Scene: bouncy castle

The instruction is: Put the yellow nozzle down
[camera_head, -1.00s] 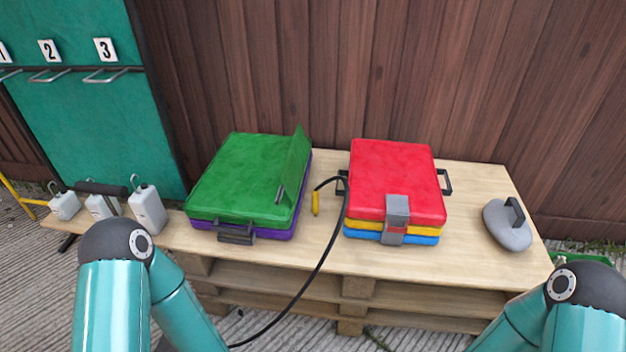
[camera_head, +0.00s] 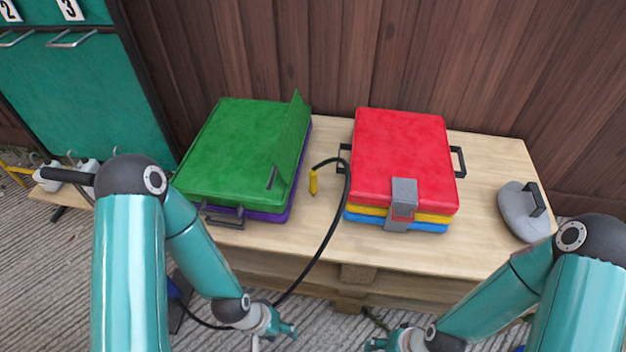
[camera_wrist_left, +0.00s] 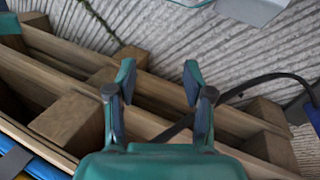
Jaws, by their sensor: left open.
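The yellow nozzle (camera_head: 313,182) is at the end of a black hose (camera_head: 329,235), on the wooden pallet table (camera_head: 492,150) between the green case and the red case. No gripper touches it. My left gripper (camera_head: 290,331) is low in front of the table, well below the nozzle in the picture. In the left wrist view its two fingers (camera_wrist_left: 160,80) are apart with nothing held between them, and the hose (camera_wrist_left: 252,83) passes beyond them. My right gripper (camera_head: 374,344) is at the bottom edge of the head view, small and partly cut off.
The green case (camera_head: 235,145) lies on a purple one. The red case (camera_head: 402,150) lies on yellow and blue ones. A grey weight (camera_head: 517,212) with a black handle sits at the right. White weights and a teal board (camera_head: 80,105) stand at the left.

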